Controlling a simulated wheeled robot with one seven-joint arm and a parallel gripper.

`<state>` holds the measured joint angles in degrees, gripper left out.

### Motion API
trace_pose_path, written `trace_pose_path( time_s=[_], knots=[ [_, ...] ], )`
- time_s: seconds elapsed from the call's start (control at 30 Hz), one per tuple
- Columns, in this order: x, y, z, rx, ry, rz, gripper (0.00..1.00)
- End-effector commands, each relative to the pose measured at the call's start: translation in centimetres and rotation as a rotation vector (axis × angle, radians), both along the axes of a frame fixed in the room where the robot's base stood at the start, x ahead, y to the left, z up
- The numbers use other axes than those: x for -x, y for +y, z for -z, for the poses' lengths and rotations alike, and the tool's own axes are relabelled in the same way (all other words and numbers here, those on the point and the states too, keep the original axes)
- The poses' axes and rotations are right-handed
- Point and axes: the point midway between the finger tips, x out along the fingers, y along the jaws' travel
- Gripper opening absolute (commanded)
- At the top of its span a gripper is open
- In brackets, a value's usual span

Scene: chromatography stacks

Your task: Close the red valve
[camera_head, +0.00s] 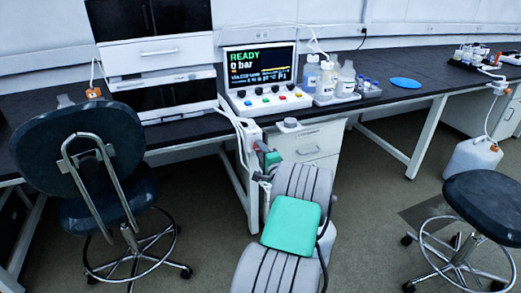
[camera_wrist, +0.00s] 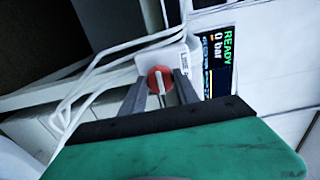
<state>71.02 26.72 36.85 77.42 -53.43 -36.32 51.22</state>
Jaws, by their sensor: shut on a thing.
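The red valve (camera_wrist: 160,79) is a round red knob with a pale bar across its face, seen in the wrist view on a white labelled block (camera_wrist: 180,58). My gripper (camera_wrist: 160,88) has its two grey fingers on either side of the knob, shut on it. In the head view my gripper (camera_head: 262,165) reaches the white block (camera_head: 250,134) at the bench's front edge, below the control panel.
The control panel (camera_head: 262,80) reads READY and 0 bar. White tubes (camera_head: 228,118) run down beside the block. Bottles (camera_head: 328,80) stand in a tray to the right. A dark chair (camera_head: 75,150) is at left and a stool (camera_head: 485,205) at right.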

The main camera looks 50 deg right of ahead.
Motion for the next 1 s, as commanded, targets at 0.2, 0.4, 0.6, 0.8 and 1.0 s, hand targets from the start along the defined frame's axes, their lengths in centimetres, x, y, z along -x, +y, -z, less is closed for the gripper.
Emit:
trace_pose_path(
  time_s=[0.2, 0.4, 0.6, 0.8, 1.0],
  knots=[
    [-0.09, 0.04, -0.11, -0.015, -0.011, -0.002, 0.0],
    [-0.09, 0.03, -0.11, -0.015, -0.011, -0.002, 0.0],
    [-0.06, 0.01, -0.11, -0.015, -0.011, -0.002, 0.45],
    [0.04, -0.05, -0.06, -0.015, -0.01, 0.001, 0.58],
    [0.12, -0.05, -0.04, -0.015, -0.009, 0.001, 0.58]
  ],
)
